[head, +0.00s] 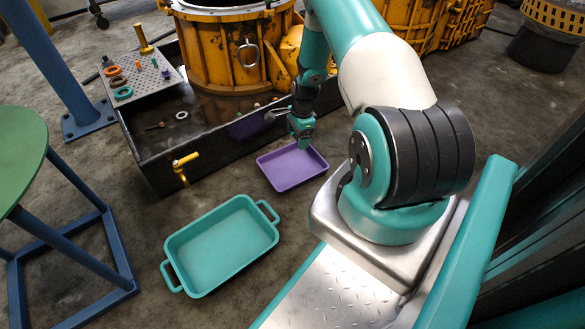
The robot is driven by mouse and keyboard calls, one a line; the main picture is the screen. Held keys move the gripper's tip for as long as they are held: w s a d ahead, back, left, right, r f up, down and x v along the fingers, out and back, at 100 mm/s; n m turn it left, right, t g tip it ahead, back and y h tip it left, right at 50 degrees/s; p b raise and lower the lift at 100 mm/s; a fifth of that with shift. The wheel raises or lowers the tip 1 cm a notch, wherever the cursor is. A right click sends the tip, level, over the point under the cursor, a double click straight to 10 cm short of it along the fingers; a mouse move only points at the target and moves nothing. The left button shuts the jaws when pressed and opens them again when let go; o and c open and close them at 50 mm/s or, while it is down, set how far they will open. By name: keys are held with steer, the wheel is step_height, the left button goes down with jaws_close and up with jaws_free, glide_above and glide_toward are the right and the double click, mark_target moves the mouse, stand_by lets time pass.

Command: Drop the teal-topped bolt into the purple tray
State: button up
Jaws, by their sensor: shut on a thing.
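The purple tray (291,168) lies on the floor near the middle of the head view and looks empty. My gripper (303,139) hangs at the tray's far edge, low over it in the picture. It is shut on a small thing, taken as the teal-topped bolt. The bolt is too small, and too close in colour to my gripper, to make out clearly. The height of my gripper above the tray cannot be told.
A teal tray with handles (222,245) lies empty in front. Behind, a dark drip pan (150,172) with a brass tap (183,165) holds the yellow housing (225,50). A perforated plate (143,78) bears rings and small parts. A green-topped stool (18,150) stands left.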

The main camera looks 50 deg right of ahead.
step_height(320, 180, down, 5)
steer(key=b, duration=0.4)
steer(key=shift+f, duration=0.2)
steer(key=o, duration=0.9)
steer(key=shift+c, duration=0.2)
step_height(320, 180, up, 17)
steer(key=d+p, duration=0.1)
steer(key=p, duration=0.8)
steer(key=shift+s+d+r, duration=0.15)
steer(key=shift+s+d, duration=0.25)
steer(key=shift+s, duration=0.05)
